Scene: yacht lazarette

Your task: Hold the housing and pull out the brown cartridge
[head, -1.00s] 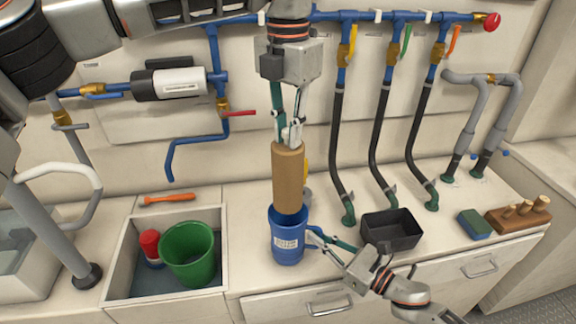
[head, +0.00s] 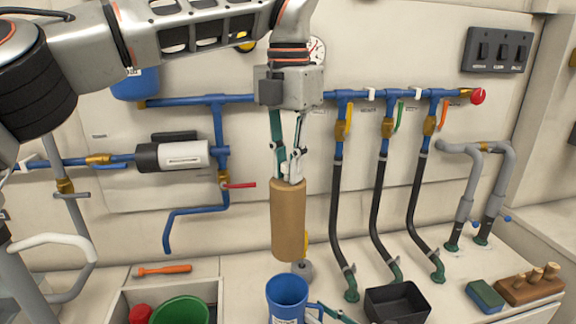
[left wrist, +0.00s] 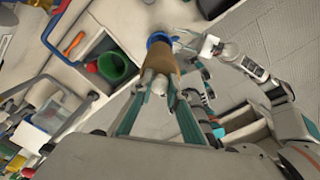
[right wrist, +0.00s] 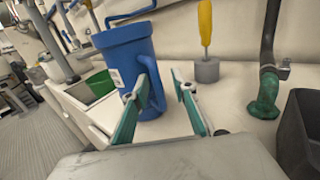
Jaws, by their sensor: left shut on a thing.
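The brown cartridge (head: 289,220) hangs upright from my left gripper (head: 291,178), which is shut on its top end. The cartridge's lower end is above the open rim of the blue housing (head: 287,291), with a small gap between them in the head view. The left wrist view shows the cartridge (left wrist: 162,58) in front of the housing's rim (left wrist: 158,38). The housing stands upright on the counter, its handle (right wrist: 153,88) facing my right gripper (right wrist: 158,95). The right fingers are spread, one on each side of the handle. The head view cuts off most of the right gripper.
A black tray (head: 398,301) sits right of the housing. A sink holds a green bucket (head: 181,311). A yellow-handled tool (right wrist: 205,25) in a grey base (right wrist: 206,70) stands behind the housing. Black hoses (head: 376,205) and blue pipes (head: 215,135) line the wall.

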